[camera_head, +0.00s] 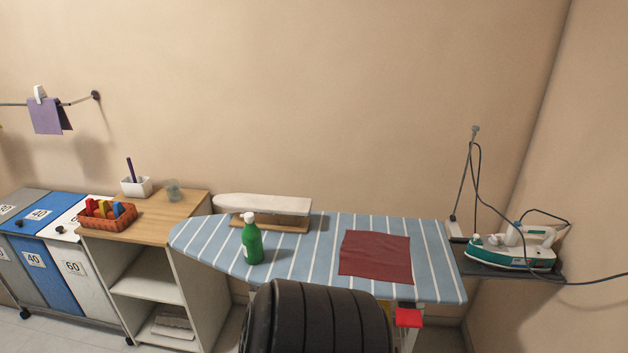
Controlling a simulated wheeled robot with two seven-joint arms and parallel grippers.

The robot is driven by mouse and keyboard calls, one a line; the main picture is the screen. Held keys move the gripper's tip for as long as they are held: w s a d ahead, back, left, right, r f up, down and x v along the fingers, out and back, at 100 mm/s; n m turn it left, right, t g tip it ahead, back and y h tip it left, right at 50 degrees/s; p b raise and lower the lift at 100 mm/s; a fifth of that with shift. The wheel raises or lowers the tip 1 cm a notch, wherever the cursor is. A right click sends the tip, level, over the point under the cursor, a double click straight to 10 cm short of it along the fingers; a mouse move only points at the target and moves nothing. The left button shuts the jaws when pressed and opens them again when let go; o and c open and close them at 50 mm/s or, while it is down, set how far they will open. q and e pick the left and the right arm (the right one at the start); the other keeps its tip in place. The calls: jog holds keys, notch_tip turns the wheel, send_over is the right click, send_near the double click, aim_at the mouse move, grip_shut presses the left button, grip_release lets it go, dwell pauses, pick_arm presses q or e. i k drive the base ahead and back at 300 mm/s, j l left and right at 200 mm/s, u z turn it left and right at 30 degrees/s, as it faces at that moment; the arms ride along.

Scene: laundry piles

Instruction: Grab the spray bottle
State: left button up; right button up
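A green spray bottle (252,244) with a white top stands upright on the left part of the blue-and-white striped ironing board (330,228). It has a pale label on its left side. Nothing touches it. Neither of my grippers shows in the head view. A black ribbed part of my own body fills the bottom centre, in front of the board's near edge.
A dark red cloth (375,256) lies flat right of the bottle. A small sleeve board (264,205) stands behind it. An iron (512,248) rests on a shelf at right. A wooden-topped cabinet (172,211) holds an orange basket (108,223). Laundry bins (48,267) stand at left.

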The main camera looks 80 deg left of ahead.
aim_at(251, 234)
jog(key=k+u, duration=0.1)
jog(key=u, duration=3)
jog(key=i+j, duration=0.05)
